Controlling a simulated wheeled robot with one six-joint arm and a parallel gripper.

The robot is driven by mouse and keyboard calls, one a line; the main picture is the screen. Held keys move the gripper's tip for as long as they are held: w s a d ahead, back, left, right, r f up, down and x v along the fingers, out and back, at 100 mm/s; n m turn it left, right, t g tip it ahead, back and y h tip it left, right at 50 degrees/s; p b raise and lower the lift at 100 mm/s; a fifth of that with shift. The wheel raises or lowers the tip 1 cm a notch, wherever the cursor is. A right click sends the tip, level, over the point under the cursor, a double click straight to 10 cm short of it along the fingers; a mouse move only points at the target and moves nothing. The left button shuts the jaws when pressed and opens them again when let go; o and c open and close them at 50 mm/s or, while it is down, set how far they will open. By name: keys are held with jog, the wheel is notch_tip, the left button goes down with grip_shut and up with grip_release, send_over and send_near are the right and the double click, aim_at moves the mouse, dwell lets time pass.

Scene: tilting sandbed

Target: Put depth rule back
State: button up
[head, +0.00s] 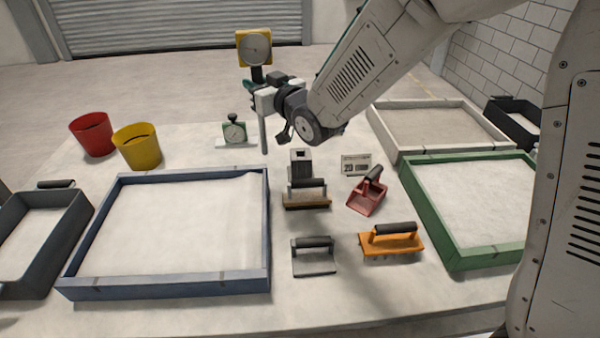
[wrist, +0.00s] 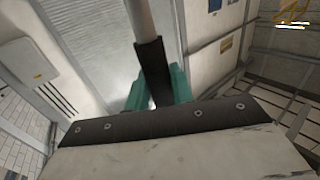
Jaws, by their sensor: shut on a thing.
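My gripper (head: 263,96), with teal fingers in the wrist view (wrist: 158,88), is shut on a long tool that I take for the depth rule. A yellow square head with a round dial (head: 254,48) stands above the jaws on a black stem. A thin grey rod (head: 263,135) hangs below them, roughly upright, over the back of the table. In the wrist view the rod (wrist: 141,18) runs into a black sleeve between the fingers; the dial is hidden there. A grey block with a square opening on top (head: 300,158) stands right of the rod.
Blue (head: 180,284) and green (head: 490,257) framed sandbeds flank several hand tools, including an orange float (head: 391,243) and a red scoop (head: 367,192). Red (head: 93,135) and yellow (head: 138,148) buckets stand back left.

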jog(key=w+d+m+t+h, duration=0.15)
jog(key=w+d, duration=0.25)
jog(key=d, duration=0.6)
notch_tip(320, 180, down, 10)
jog(key=shift+s+h, duration=0.3)
jog(key=shift+h, duration=0.05)
jog(key=shift+f, duration=0.15)
jog(key=o, duration=0.8)
jog(key=shift+f, duration=0.1)
